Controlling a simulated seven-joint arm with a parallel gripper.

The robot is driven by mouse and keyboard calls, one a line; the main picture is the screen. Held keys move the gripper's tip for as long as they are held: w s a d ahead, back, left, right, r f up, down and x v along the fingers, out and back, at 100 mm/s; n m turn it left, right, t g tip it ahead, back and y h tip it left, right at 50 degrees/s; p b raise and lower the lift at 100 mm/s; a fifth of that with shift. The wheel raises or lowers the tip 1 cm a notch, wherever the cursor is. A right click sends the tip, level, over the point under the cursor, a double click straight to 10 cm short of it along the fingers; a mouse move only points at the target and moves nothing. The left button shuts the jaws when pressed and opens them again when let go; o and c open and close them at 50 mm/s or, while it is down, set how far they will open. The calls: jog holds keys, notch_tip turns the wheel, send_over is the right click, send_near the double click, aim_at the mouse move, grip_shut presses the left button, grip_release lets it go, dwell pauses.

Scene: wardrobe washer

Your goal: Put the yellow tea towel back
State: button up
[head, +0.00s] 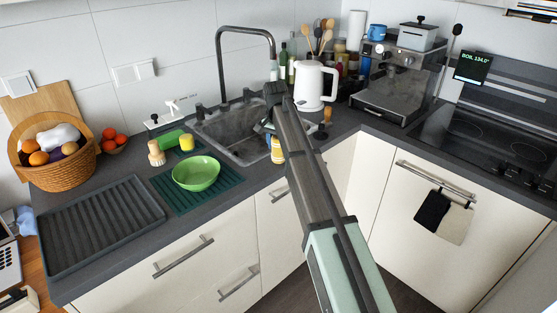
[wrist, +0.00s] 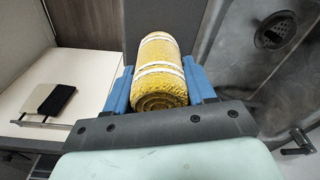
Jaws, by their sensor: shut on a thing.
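The yellow tea towel (wrist: 161,72) is rolled up, with white stripes, and sits between the blue fingers of my gripper (wrist: 160,82) in the wrist view. The gripper is shut on it, one finger at each side of the roll. In the head view my arm comes up from the bottom and hides much of the gripper; a yellow and white patch (head: 277,151) beside it, at the sink's front edge, appears to be the towel. The towel is near the sink (head: 222,132), which also shows at the right of the wrist view (wrist: 270,75).
A green bowl (head: 196,174) stands on a green mat left of the sink. A white kettle (head: 312,84) and a coffee machine (head: 394,82) stand behind. A black and a beige cloth (head: 455,222) hang from a cabinet handle at right. A dark ribbed tray (head: 100,225) lies at left.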

jog(key=shift+f, duration=0.2)
jog(key=o, duration=1.4)
jog(key=r, duration=0.4)
jog(key=s+r, duration=0.1)
jog(key=r, duration=0.8)
jog(key=shift+s+a+r, duration=0.15)
jog(key=shift+a+r, duration=0.2)
jog(key=shift+r, duration=0.05)
